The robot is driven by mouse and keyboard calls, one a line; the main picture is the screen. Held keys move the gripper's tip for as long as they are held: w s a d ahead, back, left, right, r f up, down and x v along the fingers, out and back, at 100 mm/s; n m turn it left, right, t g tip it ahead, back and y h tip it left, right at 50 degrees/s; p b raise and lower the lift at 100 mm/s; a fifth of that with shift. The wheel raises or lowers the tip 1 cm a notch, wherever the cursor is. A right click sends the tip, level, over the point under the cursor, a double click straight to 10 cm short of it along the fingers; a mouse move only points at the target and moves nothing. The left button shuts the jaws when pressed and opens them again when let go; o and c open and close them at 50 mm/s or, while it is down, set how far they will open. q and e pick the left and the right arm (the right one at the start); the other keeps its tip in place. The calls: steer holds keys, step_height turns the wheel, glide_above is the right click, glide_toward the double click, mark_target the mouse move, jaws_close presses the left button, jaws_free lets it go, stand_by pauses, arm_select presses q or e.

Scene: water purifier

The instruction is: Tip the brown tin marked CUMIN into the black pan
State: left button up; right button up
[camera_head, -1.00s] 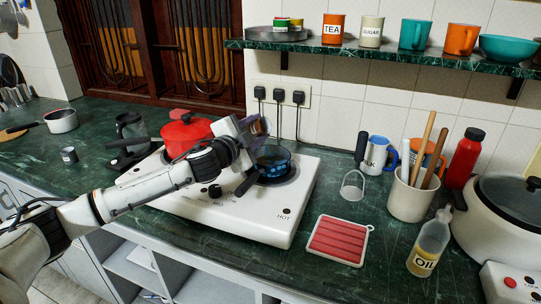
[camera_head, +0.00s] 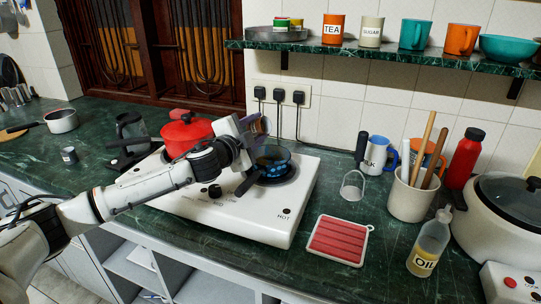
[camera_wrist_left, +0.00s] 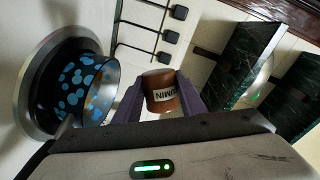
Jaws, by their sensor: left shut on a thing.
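My left gripper (camera_head: 262,127) is above the back right of the white hob, close over the black pan. In the left wrist view my left gripper (camera_wrist_left: 160,95) has its purple fingers shut on the brown CUMIN tin (camera_wrist_left: 163,92). The tin's label reads upside down there, and the tin lies crosswise to the pan, roughly on its side. The black pan (camera_head: 272,165) with blue spots sits on the right burner; it also shows in the left wrist view (camera_wrist_left: 75,85), apart from the tin. I cannot see anything falling from the tin. My right gripper is not in view.
A red pot (camera_head: 186,136) stands on the white hob (camera_head: 262,218), left of my gripper. Plugs and cables (camera_head: 280,97) hang on the wall behind. A green shelf (camera_head: 400,55) holds mugs. A red board (camera_head: 338,240) and an oil bottle (camera_head: 428,243) are to the right.

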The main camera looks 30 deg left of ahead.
arm_select(q)
steer(key=shift+r+m, duration=0.25)
steer(key=shift+m, duration=0.45)
stand_by(1.6)
steer(key=shift+d+r+m+p, duration=0.25)
steer(key=shift+m+p, duration=0.15)
steer(key=shift+m, duration=0.3)
stand_by(1.7)
steer(key=shift+a+f+n+b, duration=0.25)
steer(key=shift+f+n+b, duration=0.3)
steer(key=shift+n+b, duration=0.15)
steer(key=shift+f+n+p, duration=0.2)
steer(key=shift+n+p, duration=0.1)
steer(key=shift+n, duration=1.2)
steer(key=shift+r+n+h+p, duration=0.3)
steer(key=shift+r+n+p, duration=0.45)
steer(key=shift+p, duration=0.45)
steer(key=f+n, duration=0.1)
steer(key=a+f+n, duration=0.1)
steer(key=f+n, duration=0.1)
steer(key=shift+a+f+h+b, duration=0.2)
steer(key=shift+a+h+b, duration=0.1)
steer(key=a+n+h+p, duration=0.1)
steer(key=a+n+p, duration=0.2)
steer(key=n+p, duration=0.1)
steer(key=shift+a+f+p, duration=0.15)
steer(key=shift+a+p, duration=0.2)
steer(key=shift+s+a+n, duration=0.1)
steer(key=shift+a+n, duration=0.15)
steer(key=shift+n, duration=0.3)
